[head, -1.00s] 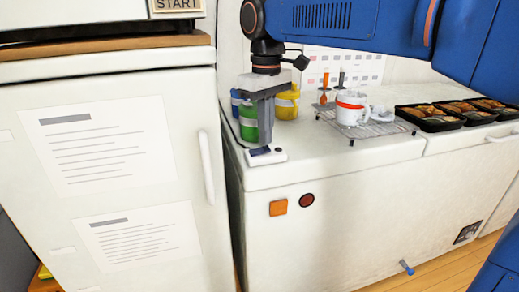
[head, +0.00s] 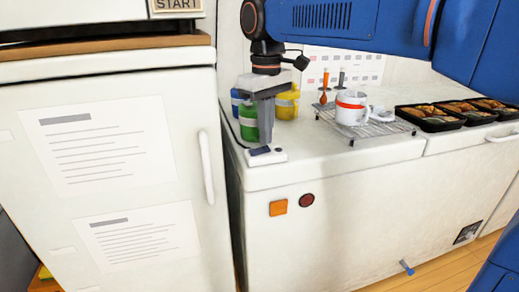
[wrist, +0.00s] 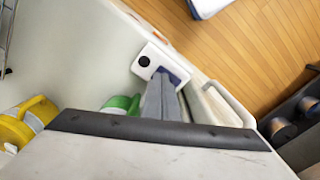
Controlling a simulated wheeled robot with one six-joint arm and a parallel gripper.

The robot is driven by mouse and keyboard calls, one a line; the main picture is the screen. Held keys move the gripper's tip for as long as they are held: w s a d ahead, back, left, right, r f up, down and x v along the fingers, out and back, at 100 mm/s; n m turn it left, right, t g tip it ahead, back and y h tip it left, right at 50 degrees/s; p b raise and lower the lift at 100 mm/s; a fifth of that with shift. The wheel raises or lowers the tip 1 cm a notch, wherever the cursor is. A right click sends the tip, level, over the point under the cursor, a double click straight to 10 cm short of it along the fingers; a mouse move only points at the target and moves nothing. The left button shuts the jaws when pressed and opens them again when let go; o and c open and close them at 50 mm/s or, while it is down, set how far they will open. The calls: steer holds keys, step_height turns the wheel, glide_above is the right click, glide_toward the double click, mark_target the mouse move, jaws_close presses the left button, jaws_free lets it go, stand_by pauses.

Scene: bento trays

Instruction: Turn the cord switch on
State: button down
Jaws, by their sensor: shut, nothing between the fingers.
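The cord switch (head: 279,157) is a small white box with a dark blue rocker (head: 259,151) and a black round spot, lying on the white counter top near its front left corner. The cord switch also shows in the wrist view (wrist: 146,62), with its rocker (wrist: 181,74) partly behind the fingers. My gripper (head: 266,141) points down with its grey fingers together and empty, the tips right over or at the rocker. I cannot tell whether they touch it, or which way the rocker is tilted.
Green (head: 248,120), yellow (head: 286,104) and blue containers stand close behind my gripper. A wire rack (head: 378,129) with a white mug (head: 349,109) and black food trays (head: 432,125) are to the right. A white fridge (head: 130,150) stands at the left.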

mark_target(266, 148)
steer(key=shift+f, duration=0.8)
stand_by(0.4)
steer(key=shift+r, duration=0.15)
step_height(266, 148, up, 7)
stand_by(1.0)
steer(key=s+d+f+m+t, duration=0.2)
steer(key=s+d+f+m, duration=0.2)
steer(key=s+d+f, duration=0.6)
steer(key=s+d+f+m+t, duration=0.2)
steer(key=s+d+f+m, duration=0.3)
steer(key=s+d+f, duration=0.5)
steer(key=d+f, duration=0.5)
steer(key=d, duration=0.2)
steer(key=shift+s+f+t, duration=0.25)
steer(key=shift+s+t, duration=0.1)
steer(key=shift+t, duration=0.05)
